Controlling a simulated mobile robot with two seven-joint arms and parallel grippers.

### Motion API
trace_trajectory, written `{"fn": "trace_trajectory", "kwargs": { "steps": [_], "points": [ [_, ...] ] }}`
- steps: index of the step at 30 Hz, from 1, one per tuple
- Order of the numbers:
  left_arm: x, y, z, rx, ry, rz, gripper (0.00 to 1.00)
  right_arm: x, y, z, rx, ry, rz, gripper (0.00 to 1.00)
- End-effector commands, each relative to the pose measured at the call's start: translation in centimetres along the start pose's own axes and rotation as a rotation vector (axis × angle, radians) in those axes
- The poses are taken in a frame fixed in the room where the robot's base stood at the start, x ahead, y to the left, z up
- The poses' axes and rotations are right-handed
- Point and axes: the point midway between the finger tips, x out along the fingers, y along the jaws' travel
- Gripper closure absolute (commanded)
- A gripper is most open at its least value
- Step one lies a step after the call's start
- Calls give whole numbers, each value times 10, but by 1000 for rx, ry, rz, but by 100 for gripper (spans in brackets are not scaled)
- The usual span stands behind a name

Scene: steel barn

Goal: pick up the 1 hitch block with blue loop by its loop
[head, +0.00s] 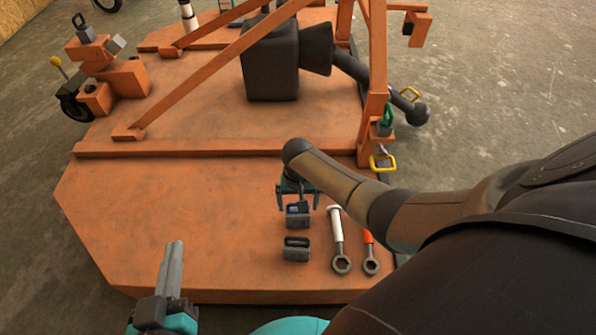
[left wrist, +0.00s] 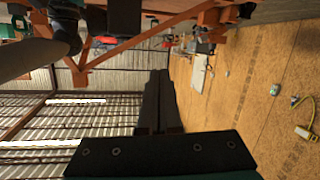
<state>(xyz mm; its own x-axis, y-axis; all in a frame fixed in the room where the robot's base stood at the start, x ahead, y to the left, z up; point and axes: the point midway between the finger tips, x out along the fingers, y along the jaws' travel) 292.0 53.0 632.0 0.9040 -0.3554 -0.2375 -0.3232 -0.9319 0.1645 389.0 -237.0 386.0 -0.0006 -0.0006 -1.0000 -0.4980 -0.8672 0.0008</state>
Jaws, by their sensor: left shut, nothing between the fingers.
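The hitch block with the blue loop (head: 297,220) stands on the orange deck, its loop upward. My right gripper (head: 299,204) comes in from above at the end of the right arm. Its two teal fingers are apart, one to each side of the blue loop; I cannot tell whether they touch it. The right arm hides part of the deck behind. My left gripper (head: 174,265) is shut and empty, raised at the lower left of the head view, well left of the block. Its dark fingers also show together in the left wrist view (left wrist: 160,100).
A dark-looped block (head: 296,250) stands just in front of the blue one. A white-handled wrench (head: 337,240) and a red-handled wrench (head: 370,253) lie to the right. An orange ridge (head: 220,147) crosses the deck behind. The deck's left part is clear.

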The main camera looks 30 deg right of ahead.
Motion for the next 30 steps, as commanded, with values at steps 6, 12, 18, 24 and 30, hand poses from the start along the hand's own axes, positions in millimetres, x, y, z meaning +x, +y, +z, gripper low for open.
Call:
{"fn": "trace_trajectory", "kwargs": {
  "steps": [6, 12, 18, 24, 30],
  "points": [
    [-2, 6, -2, -16, 69, 14, 100, 6, 0, 0, 0, 0, -1, 0],
    [-3, 6, -4, -18, 81, 15, 100, 6, 0, 0, 0, 0, -1, 0],
    [-3, 6, -4, -18, 79, 15, 100, 6, -1, 0, 0, 0, -1, 11],
    [-3, 6, -4, -18, 79, 15, 100, 6, 0, 0, 0, 0, -1, 34],
    [-3, 6, -4, -18, 79, 15, 100, 6, -1, 0, 0, 0, -1, 56]
  ]
}}
